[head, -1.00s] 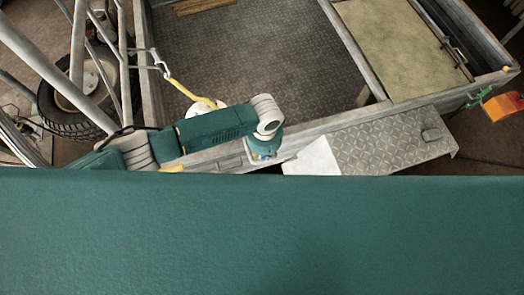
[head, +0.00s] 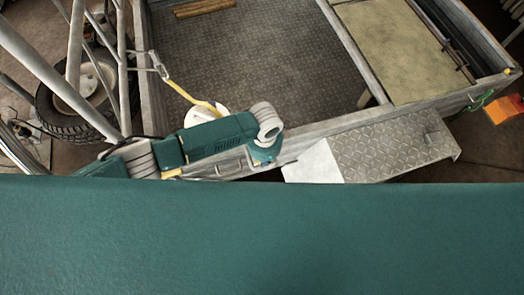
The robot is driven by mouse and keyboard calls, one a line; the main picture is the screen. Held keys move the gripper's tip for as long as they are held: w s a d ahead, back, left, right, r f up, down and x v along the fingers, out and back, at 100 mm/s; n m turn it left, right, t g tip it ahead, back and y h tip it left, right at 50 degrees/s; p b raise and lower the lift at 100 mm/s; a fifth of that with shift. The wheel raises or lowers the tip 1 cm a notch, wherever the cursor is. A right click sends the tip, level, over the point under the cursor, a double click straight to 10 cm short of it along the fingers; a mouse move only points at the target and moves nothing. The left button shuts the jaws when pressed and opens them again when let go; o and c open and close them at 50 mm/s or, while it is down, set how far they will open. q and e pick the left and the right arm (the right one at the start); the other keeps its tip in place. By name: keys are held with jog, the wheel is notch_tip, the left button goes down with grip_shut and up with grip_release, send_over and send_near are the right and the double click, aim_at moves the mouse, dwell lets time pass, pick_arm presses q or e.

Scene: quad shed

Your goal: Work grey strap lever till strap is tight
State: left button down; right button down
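A yellow strap (head: 188,94) runs from a metal hook (head: 160,70) on the trailer's left side down to a white round thing (head: 200,115), where my arm covers it. A small yellow piece (head: 171,174) shows below my arm; I cannot tell if it is the same strap. I cannot make out the grey strap lever; my arm may hide it. My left arm lies across the trailer's near rail. The wrist end with my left gripper (head: 262,158) points down over this rail. Its fingers are not clear, nor whether they touch anything. My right gripper is out of view.
The trailer bed (head: 240,65) is mostly bare, with wooden pieces (head: 200,7) at the back. A chequer-plate fender (head: 395,147) with a white patch (head: 313,163) lies right of my arm. Metal tubes (head: 75,45) and a wheel (head: 75,100) stand at left. My own green body fills the lower part.

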pick_arm(q)
notch_tip(320, 180, up, 5)
jog(key=p, duration=0.3)
jog(key=shift+f+p, duration=0.2)
jog(key=shift+p, duration=0.15)
jog(key=shift+r, duration=1.15)
jog(key=shift+r, duration=0.15)
notch_tip(320, 180, up, 6)
jog(key=shift+f, duration=0.1)
